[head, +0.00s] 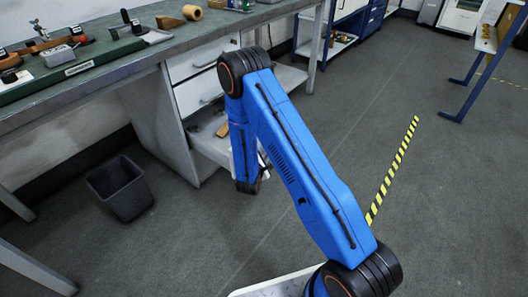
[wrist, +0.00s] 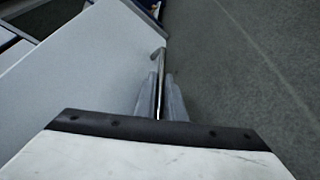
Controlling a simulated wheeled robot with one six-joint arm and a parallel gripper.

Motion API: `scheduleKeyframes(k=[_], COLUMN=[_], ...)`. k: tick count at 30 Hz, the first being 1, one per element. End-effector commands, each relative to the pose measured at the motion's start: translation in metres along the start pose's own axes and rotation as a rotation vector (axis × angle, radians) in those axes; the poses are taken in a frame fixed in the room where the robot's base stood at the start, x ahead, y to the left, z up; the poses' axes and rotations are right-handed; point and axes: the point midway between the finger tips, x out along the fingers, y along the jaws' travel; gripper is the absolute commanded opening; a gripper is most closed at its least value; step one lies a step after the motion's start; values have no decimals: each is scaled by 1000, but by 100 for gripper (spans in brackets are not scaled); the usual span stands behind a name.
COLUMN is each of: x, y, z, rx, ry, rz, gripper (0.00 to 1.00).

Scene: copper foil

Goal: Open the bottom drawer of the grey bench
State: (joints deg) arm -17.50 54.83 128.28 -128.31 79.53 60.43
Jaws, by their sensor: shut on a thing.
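The grey bench (head: 110,58) stands at the left in the head view, with a stack of white drawers under its top. The upper drawer (head: 190,63) and the middle drawer (head: 198,94) look closed. The bottom drawer (head: 211,150) stands out from the stack, and part of its inside shows. My blue arm hides its front and handle in the head view. In the wrist view my gripper (wrist: 160,80) is shut on a thin metal bar handle (wrist: 159,60), with one finger on each side of it. A pale flat surface (wrist: 75,75) lies left of the handle.
A small orange-brown thing (head: 223,130) lies in the bottom drawer. A black bin (head: 121,190) stands on the floor left of the drawers. Tools and blocks lie on the bench top.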

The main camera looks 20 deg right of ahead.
Motion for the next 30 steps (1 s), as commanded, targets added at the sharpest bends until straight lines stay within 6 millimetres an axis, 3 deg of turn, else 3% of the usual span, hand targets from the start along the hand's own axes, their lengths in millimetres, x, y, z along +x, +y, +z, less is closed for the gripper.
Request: scheduleKeyframes(k=[10, 11, 12, 22, 26, 30], x=[-1, -1, -1, -2, -13, -36], y=[-1, -1, -1, -1, -1, -1], z=[0, 0, 0, 0, 0, -1], rx=[-2, -2, -2, -1, -2, -3], ry=[2, 2, 2, 1, 3, 5], rz=[-1, -1, -1, 0, 0, 0], gripper=[0, 12, 17, 17, 17, 17])
